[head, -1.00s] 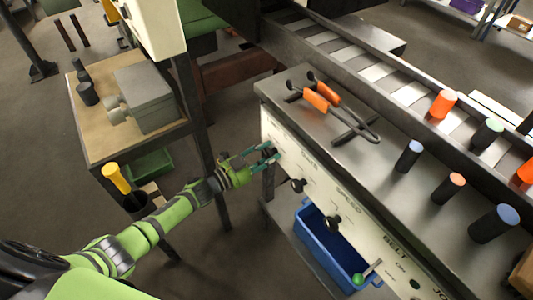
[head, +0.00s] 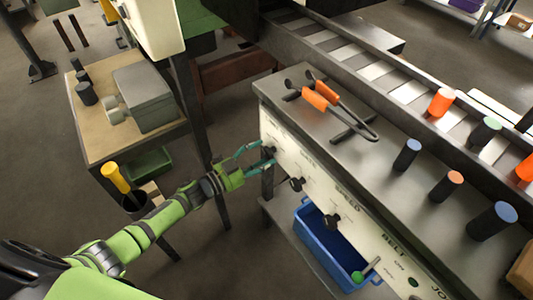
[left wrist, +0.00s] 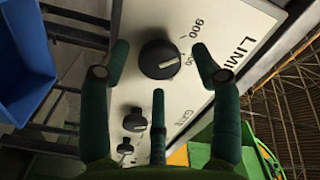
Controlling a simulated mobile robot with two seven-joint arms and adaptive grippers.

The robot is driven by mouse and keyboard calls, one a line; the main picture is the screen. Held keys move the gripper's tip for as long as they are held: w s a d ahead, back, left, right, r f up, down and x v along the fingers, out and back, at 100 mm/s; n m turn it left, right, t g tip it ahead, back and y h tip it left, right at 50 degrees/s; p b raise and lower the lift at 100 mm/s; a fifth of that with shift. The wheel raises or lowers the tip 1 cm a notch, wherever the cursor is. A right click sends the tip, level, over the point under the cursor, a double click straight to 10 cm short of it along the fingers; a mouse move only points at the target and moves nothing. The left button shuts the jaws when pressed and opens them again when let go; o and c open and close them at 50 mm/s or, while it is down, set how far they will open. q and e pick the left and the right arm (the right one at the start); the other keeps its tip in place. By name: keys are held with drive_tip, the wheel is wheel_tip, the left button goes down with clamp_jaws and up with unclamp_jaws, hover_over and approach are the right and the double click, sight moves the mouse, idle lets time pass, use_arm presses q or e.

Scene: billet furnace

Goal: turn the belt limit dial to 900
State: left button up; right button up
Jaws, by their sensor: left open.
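The limit dial (left wrist: 160,60) is a round black knob with a pale pointer line, on the cream panel under the word LIMIT. In the left wrist view its line points right, toward a partly hidden number ending in 00, below the 900 mark (left wrist: 196,28). The dial also shows in the head view (head: 268,151), at the panel's left end. My left gripper (head: 259,154) is open, its fingers spread around the dial. In the left wrist view the fingers (left wrist: 160,68) look apart from the knob. My right gripper is out of view.
Black knobs (head: 297,184) (head: 332,221) sit farther along the panel. A blue bin (head: 325,245) is below it. Orange-handled tongs (head: 320,96) lie on top. A side table (head: 115,140) with a grey box stands left.

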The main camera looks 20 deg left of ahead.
use_arm(q)
drive_tip(key=v, duration=1)
drive_tip(key=s+a+f+n+g+y, duration=0.1)
drive_tip(key=s+a+f+n+y, duration=0.15)
drive_tip(key=f, duration=0.55)
drive_tip(key=s+a+f+n+y, duration=0.15)
drive_tip(key=f+n+y, duration=0.25)
drive_tip(key=f, duration=0.4)
drive_tip(key=s+a+f+n+g+y, duration=0.2)
drive_tip(key=s+f+n+g+y, duration=0.25)
drive_tip(key=s+f, duration=0.85)
drive_tip(key=s+d+f+n+g, duration=0.1)
drive_tip(key=s+d+f+g, duration=0.1)
drive_tip(key=s, duration=0.5)
drive_tip(key=s+d+f+n+g, duration=0.1)
drive_tip(key=s+d+f+g, duration=0.1)
drive_tip(key=s+f, duration=0.3)
drive_tip(key=s+d+f+n+g, duration=0.1)
drive_tip(key=s+d+f+g, duration=0.1)
drive_tip(key=s, duration=0.7)
drive_tip(key=shift+s+d+f+g, duration=0.35)
drive_tip(key=shift+f+g, duration=0.5)
drive_tip(key=shift+f, duration=0.05)
drive_tip(key=shift+a, duration=0.1)
